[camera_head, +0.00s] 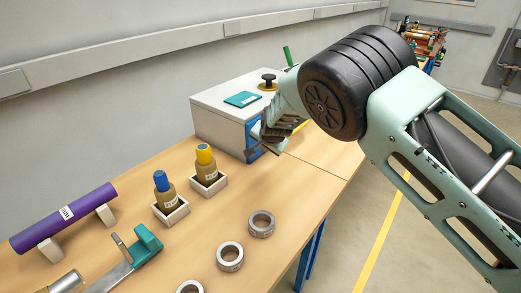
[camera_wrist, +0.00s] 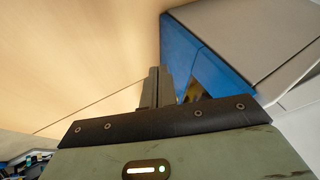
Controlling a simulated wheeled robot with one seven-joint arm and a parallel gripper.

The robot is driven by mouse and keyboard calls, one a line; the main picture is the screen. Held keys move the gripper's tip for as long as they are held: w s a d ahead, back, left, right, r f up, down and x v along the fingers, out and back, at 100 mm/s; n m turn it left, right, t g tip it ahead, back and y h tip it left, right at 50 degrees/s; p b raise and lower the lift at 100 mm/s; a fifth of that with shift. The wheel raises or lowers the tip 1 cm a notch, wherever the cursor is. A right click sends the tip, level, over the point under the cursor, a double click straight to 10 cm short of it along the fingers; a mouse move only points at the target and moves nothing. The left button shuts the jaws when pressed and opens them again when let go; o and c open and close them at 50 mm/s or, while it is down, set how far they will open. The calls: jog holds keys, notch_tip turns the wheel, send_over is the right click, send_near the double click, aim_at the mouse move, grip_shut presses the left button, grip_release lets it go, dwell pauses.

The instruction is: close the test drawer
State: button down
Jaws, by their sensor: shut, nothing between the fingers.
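The test drawer is in a light grey cabinet (camera_head: 215,118) at the back of the bench, and its blue front (camera_head: 252,140) faces right. In the wrist view the blue front (camera_wrist: 183,48) lies just right of my fingertips. My gripper (camera_head: 267,150) is in front of the cabinet, low over the bench. In the wrist view my gripper (camera_wrist: 158,76) is shut and empty, its fingers close beside the blue front. I cannot tell whether they touch it. My arm hides part of the drawer, so how far it stands open is unclear.
The wooden bench (camera_head: 315,148) carries a teal card (camera_head: 242,99) and a black-topped spool (camera_head: 268,82) on the cabinet. Nearer are yellow-capped (camera_head: 205,160) and blue-capped (camera_head: 163,187) bottles in trays, several metal rings (camera_head: 261,224), and a purple roll (camera_head: 65,217). Floor right of the bench is clear.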

jog(key=b+v, duration=0.3)
jog(key=v, duration=0.7)
jog(key=s+d+r+n+g, duration=0.2)
jog(key=s+d+n, duration=0.2)
jog(key=s, duration=1)
jog(key=s+d+r+n+g+h, duration=0.1)
jog(key=s+d+n, duration=0.4)
jog(key=s, duration=0.9)
jog(key=s+d+r+n+g, duration=0.3)
jog(key=s+d+n+g, duration=0.1)
jog(key=s, duration=1)
jog(key=shift+s+d+n, duration=0.3)
jog(key=shift+d+n, duration=0.1)
jog(key=shift+d, duration=0.45)
